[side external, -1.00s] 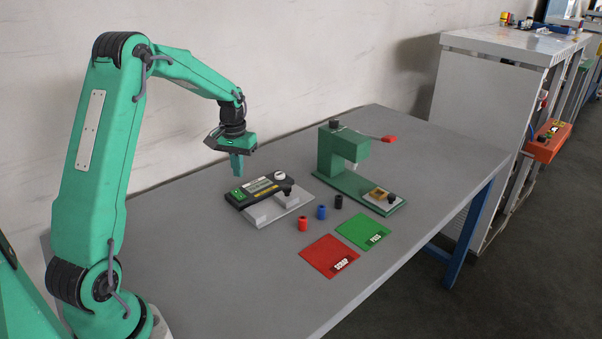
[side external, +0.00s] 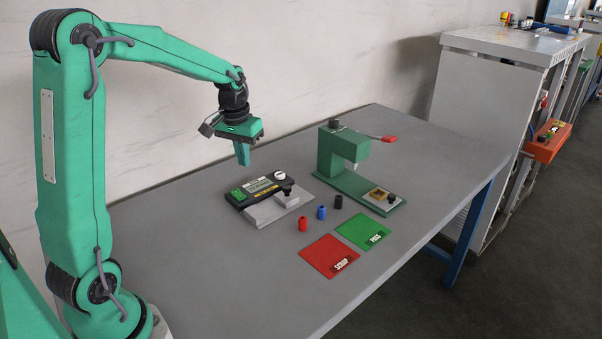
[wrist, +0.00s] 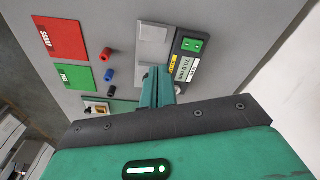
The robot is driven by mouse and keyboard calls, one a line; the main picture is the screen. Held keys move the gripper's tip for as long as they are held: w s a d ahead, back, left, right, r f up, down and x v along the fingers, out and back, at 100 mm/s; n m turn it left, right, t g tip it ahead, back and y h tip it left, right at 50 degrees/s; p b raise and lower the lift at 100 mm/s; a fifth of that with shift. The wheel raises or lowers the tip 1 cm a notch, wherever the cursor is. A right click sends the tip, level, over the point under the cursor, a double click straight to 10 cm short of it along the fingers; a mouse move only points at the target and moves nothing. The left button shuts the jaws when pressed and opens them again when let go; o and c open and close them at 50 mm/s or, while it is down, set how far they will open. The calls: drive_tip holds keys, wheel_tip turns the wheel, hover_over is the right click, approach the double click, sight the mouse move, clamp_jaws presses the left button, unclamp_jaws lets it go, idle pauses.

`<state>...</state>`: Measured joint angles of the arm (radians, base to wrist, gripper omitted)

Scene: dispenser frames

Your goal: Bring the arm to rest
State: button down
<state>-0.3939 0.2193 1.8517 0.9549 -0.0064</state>
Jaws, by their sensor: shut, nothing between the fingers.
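My green arm is raised over the left part of the grey table (side external: 190,270). My gripper (side external: 243,160) is shut and empty, pointing down, and hangs above and to the left of the black and grey measuring device (side external: 262,192). In the wrist view my gripper (wrist: 157,72) shows with its fingers together. The device (wrist: 186,62) lies behind them, with its green switch and lit display in view. Part of it is hidden by the fingers there.
Red (side external: 303,224), blue (side external: 321,212) and black (side external: 338,202) cylinders stand beside the device. A red scrap mat (side external: 325,252) and a green pass mat (side external: 358,228) lie in front. A green press (side external: 330,155) stands behind. A wall runs along the table's back edge.

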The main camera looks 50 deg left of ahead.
drive_tip(key=s+d+r+m+t, duration=0.2)
drive_tip(key=s+d+r, duration=0.1)
drive_tip(key=s+d, duration=0.5)
drive_tip(key=s+d+r+m+t, duration=0.2)
drive_tip(key=s+d+r, duration=0.2)
drive_tip(key=s+d, duration=0.4)
drive_tip(key=shift+s+d+m+h, duration=0.3)
drive_tip(key=shift+s+d, duration=0.1)
drive_tip(key=shift+s, duration=0.6)
